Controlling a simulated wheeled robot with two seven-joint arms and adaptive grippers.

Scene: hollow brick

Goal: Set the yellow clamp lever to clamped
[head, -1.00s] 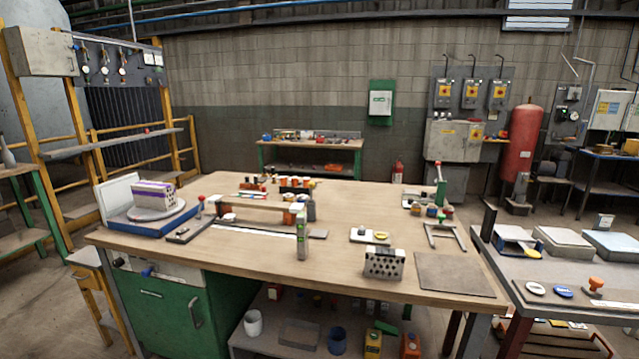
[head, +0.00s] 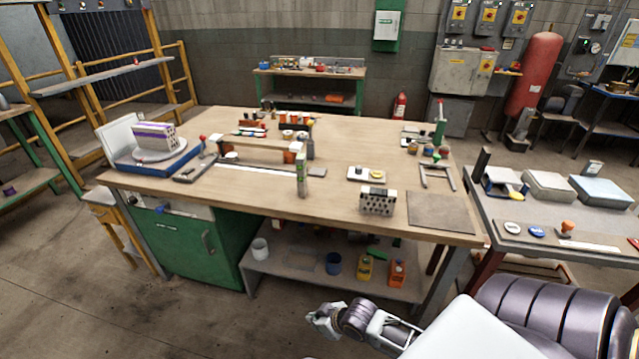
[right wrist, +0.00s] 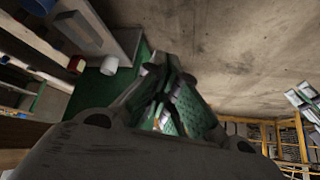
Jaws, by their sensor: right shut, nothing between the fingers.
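I cannot make out a yellow clamp lever for certain in either view. On the wooden bench (head: 260,195), a long fixture (head: 262,144) with orange supports has a lever with a red knob (head: 203,138) near its left end. My right gripper (head: 318,318) shows at the bottom of the head view, low in front of the bench and well apart from it. In the right wrist view its fingers (right wrist: 165,85) are together with nothing between them. My left gripper is not in view.
A turntable (head: 160,150) carries a purple-banded brick on the bench's left. A perforated brick (head: 377,203) stands near the front edge beside a grey plate (head: 440,212). A lower shelf (head: 300,268) holds cups and bottles. A second table (head: 560,222) stands at right. Floor in front is clear.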

